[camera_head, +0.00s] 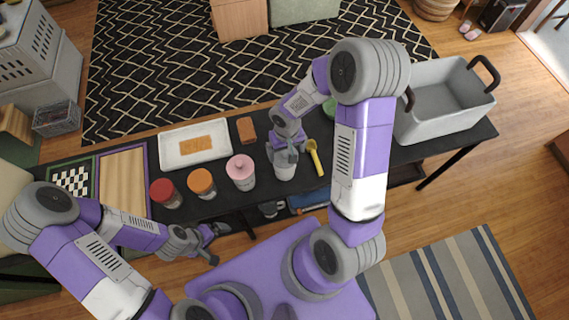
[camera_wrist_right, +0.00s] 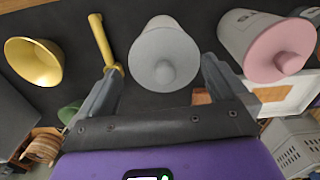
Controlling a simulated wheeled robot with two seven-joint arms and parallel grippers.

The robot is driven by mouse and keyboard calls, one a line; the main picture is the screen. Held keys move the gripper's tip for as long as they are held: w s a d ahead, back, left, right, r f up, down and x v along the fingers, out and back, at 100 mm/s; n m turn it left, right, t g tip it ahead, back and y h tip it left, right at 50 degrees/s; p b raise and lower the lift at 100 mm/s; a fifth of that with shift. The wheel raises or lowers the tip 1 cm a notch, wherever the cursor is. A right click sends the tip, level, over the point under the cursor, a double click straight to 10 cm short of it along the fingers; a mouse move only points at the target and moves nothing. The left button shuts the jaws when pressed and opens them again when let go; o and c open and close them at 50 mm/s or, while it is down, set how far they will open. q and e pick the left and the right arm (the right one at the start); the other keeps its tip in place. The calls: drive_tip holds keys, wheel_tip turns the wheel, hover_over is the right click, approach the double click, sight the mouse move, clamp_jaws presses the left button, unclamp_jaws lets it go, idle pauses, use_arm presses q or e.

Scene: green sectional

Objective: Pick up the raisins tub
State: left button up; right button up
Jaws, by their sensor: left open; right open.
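Several lidded tubs stand in a row on the black table, and no label is readable enough to tell which is the raisins tub. A grey-white-lidded tub (camera_head: 285,171) stands under my right gripper (camera_head: 286,152). In the right wrist view this tub (camera_wrist_right: 165,52) appears between the open fingers of my right gripper (camera_wrist_right: 160,88); I cannot tell whether they touch it. Beside it is a pink-lidded tub (camera_head: 241,173), then an orange-lidded tub (camera_head: 202,184) and a red-lidded tub (camera_head: 166,194). My left gripper (camera_head: 211,243) is open and empty near the table's front edge.
A yellow scoop (camera_head: 315,158) lies close to the right of the grey-white-lidded tub. A white tray (camera_head: 170,153) and a brown block (camera_head: 246,130) lie behind the tubs. A grey bin (camera_head: 440,112) with dark handles stands at the table's right end; a wooden board (camera_head: 122,180) lies at left.

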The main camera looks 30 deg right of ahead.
drive_tip(key=f, duration=0.3)
drive_tip(key=shift+w+a+f, duration=0.15)
drive_tip(key=shift+w+f, duration=0.2)
drive_tip(key=shift+s, duration=0.1)
drive_tip(key=c, duration=1.3)
wheel_tip(320, 180, up, 9)
drive_tip(key=shift+r+p, duration=0.1)
drive_tip(key=shift+p, duration=0.5)
drive_tip(key=shift+c, duration=0.2)
drive_tip(key=shift+r+n, duration=0.3)
drive_tip(key=shift+n, duration=0.1)
drive_tip(key=shift+r+n+p, duration=0.2)
drive_tip(key=shift+n+p, duration=0.15)
drive_tip(key=shift+n, duration=0.25)
drive_tip(key=n, duration=0.2)
drive_tip(key=shift+n+p, duration=0.3)
drive_tip(key=shift+p, duration=0.05)
drive_tip(key=shift+f+n, duration=0.1)
drive_tip(key=shift+n, duration=0.5)
